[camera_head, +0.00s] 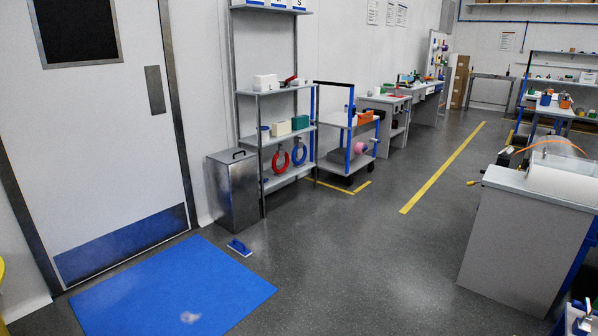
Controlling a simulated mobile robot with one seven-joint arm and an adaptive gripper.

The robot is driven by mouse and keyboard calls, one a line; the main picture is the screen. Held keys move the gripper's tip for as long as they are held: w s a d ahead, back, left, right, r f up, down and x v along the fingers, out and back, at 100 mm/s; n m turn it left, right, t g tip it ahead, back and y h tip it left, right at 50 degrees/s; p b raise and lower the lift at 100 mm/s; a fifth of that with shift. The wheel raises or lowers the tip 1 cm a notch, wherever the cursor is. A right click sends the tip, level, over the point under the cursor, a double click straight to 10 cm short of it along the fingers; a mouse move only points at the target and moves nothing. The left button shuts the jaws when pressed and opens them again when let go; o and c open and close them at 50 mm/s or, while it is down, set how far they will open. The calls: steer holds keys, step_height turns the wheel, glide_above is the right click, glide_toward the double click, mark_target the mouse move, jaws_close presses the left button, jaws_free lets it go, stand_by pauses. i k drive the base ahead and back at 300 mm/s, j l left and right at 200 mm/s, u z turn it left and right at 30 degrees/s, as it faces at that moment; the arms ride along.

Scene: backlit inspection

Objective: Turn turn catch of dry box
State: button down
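I cannot make out a clear dry box or its turn catch. A grey metal box (234,192) with a dark lid handle stands on the floor left of the shelf rack, but I cannot tell whether it is the dry box. On the right bench sits a white unit with a clear curved cover (562,170); no catch can be made out on it. My gripper is not in view.
A grey bench (522,240) stands at the right. A blue mat (170,285) with a pale patch lies before the closed door (95,130). A blue-handled item (238,247) lies on the floor. A cart (350,150) stands beyond the rack. The middle floor is clear.

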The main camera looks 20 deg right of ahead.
mark_target(525, 163)
steer(key=i+z, duration=0.4)
steer(key=i, duration=0.25)
steer(key=i+j+z, duration=0.1)
steer(key=i+z, duration=0.3)
steer(key=i, duration=0.25)
steer(key=i+z, duration=0.35)
steer(key=i+j+z, duration=0.15)
steer(key=i+z, duration=0.2)
steer(key=i+j+z, duration=0.2)
steer(key=z, duration=0.2)
steer(key=i+j+z, duration=0.4)
steer(key=i+j, duration=0.1)
steer(key=i, duration=0.05)
